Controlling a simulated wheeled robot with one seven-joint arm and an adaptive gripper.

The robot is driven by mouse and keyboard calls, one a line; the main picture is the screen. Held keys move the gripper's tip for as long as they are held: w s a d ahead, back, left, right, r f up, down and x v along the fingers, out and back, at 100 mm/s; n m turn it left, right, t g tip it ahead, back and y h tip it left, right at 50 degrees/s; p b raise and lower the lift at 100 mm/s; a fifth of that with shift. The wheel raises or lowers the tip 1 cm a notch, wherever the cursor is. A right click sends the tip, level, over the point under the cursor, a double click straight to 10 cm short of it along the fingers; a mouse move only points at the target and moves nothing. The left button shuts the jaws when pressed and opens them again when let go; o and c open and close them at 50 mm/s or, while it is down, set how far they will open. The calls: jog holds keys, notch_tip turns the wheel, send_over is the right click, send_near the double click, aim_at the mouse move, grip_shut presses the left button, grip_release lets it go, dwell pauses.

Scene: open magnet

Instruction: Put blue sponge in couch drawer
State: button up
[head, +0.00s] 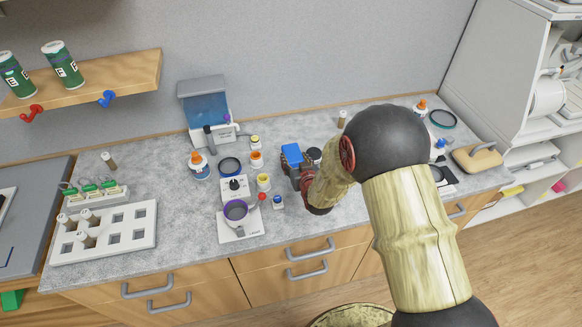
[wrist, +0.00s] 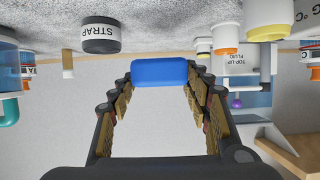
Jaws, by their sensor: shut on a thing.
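The blue sponge (wrist: 159,73) is a rounded blue block held between the fingertips of my gripper (wrist: 158,85) in the wrist view. My gripper is shut on it from both sides. In the head view the blue sponge (head: 293,154) shows above the grey counter, at the far end of my gripper (head: 297,168). My arm hides part of the counter to the right. Drawers with grey handles line the counter front, including a drawer (head: 310,262) below the middle. I cannot tell which one is the couch drawer.
A stirrer with a purple pot (head: 236,211) and several small bottles stand left of my gripper. A white rack (head: 104,234) sits at the counter's left end. A dark-lidded jar (wrist: 100,36) is near the sponge in the wrist view. A wooden shelf (head: 90,85) hangs at upper left.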

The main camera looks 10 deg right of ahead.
aim_at(292, 160)
jog(key=w+f, duration=0.2)
jog(key=f, duration=0.1)
jog(key=shift+w+a, duration=0.2)
jog(key=shift+w, duration=0.1)
jog(key=shift+w+f+b, duration=0.3)
jog(key=shift+w+f, duration=0.1)
jog(key=shift+f, duration=1.55)
jog(key=shift+f, duration=0.1)
jog(key=shift+f+b, duration=0.15)
jog(key=shift+b, duration=0.2)
jog(key=o, duration=0.9)
jog(key=shift+o, duration=0.2)
